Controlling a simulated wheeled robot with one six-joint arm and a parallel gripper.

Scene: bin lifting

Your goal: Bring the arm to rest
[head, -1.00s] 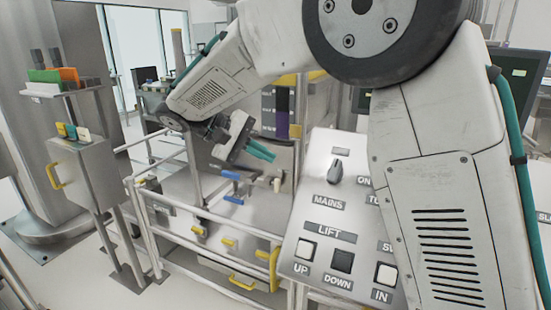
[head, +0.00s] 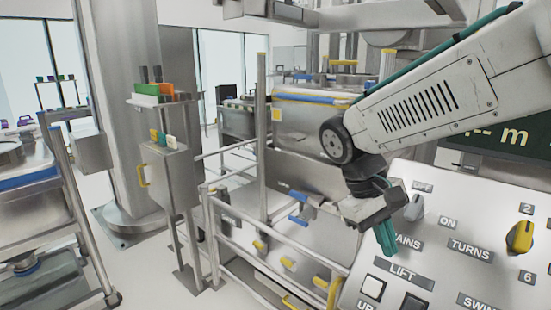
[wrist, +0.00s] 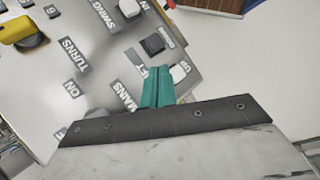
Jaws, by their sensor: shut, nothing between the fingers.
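My gripper (head: 385,238) hangs from my folded arm at the right of the head view, its teal fingers pointing down in front of the control panel (head: 478,232). The fingers are shut with nothing between them. The wrist view shows the closed teal fingers (wrist: 163,86) over the panel face (wrist: 105,60). I cannot tell whether they touch it. The grey mains knob (head: 414,207) is just right of the gripper. The gripper partly hides the MAINS label.
A yellow knob (head: 519,236) is on the panel's right side. A metal rail frame (head: 262,235) stands left of the panel, with a steel bin (head: 312,112) behind it. A post-mounted box (head: 165,175) and a cart (head: 35,215) stand further left, with open floor between.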

